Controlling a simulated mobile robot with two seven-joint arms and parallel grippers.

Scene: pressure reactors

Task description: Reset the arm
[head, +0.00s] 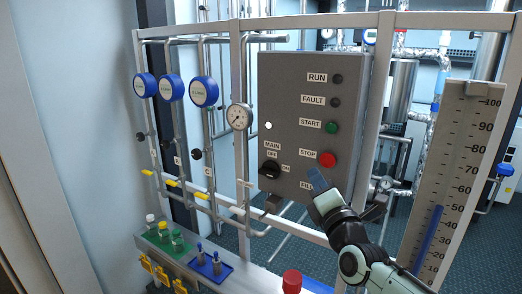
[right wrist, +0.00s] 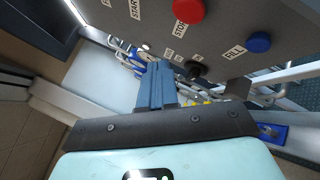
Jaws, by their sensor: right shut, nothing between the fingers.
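My right arm comes up from the lower right in the head view. Its gripper (head: 318,180) is in front of the lower right of the grey control box (head: 285,90), below the red STOP button (head: 327,159). In the right wrist view the blue fingers (right wrist: 157,82) are together with nothing between them. The box face lies beyond them, with the blue FILL button (right wrist: 259,42) to their right and the STOP button (right wrist: 188,11) above. In the head view the FILL label is partly hidden and its button cannot be made out. My left gripper is not in view.
The box hangs on a metal pipe frame (head: 240,60) with a dial gauge (head: 239,116) and blue round gauges (head: 204,92). A level scale (head: 460,170) stands close right of my arm. A ledge (head: 215,272) holds small bottles and a red-capped item (head: 292,281).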

